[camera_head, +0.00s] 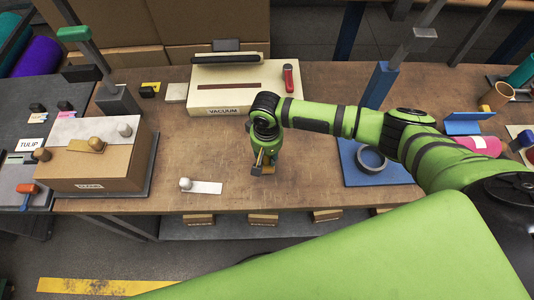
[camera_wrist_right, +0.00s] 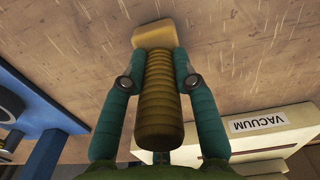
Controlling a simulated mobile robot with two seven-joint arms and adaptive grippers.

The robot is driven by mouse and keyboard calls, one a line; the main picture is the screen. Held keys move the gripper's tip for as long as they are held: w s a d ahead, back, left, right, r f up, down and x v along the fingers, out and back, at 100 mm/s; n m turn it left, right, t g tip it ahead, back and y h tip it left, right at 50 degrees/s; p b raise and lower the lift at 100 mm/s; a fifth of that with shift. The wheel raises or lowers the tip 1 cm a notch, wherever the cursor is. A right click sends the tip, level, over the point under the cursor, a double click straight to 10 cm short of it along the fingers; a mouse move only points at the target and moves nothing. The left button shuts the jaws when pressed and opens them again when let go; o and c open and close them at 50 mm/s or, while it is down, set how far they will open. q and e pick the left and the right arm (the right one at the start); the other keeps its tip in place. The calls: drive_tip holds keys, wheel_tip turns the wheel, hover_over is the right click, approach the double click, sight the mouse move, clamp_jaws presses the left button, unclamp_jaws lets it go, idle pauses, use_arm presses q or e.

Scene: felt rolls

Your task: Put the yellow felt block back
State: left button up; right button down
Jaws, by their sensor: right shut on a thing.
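My right gripper (camera_head: 265,165) is low over the middle of the brown worktable, near its front edge. In the wrist view its two teal fingers (camera_wrist_right: 154,80) are shut on a brown-yellow ribbed handle (camera_wrist_right: 160,100). A pale yellow block (camera_wrist_right: 154,34), which I take for the felt block, shows at the handle's far end, against the table top. In the head view only a small yellowish part (camera_head: 269,170) shows under the gripper. I cannot tell whether the block touches the table. My left gripper is not in view.
A cream box labelled VACUUM (camera_head: 225,98) stands behind the gripper. A blue mat (camera_head: 398,178) with a grey ring (camera_head: 372,159) lies to the right.

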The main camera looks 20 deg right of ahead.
drive_tip(key=shift+f, duration=0.25)
drive_tip(key=c, duration=0.9)
unclamp_jaws()
wheel_tip(320, 180, up, 12)
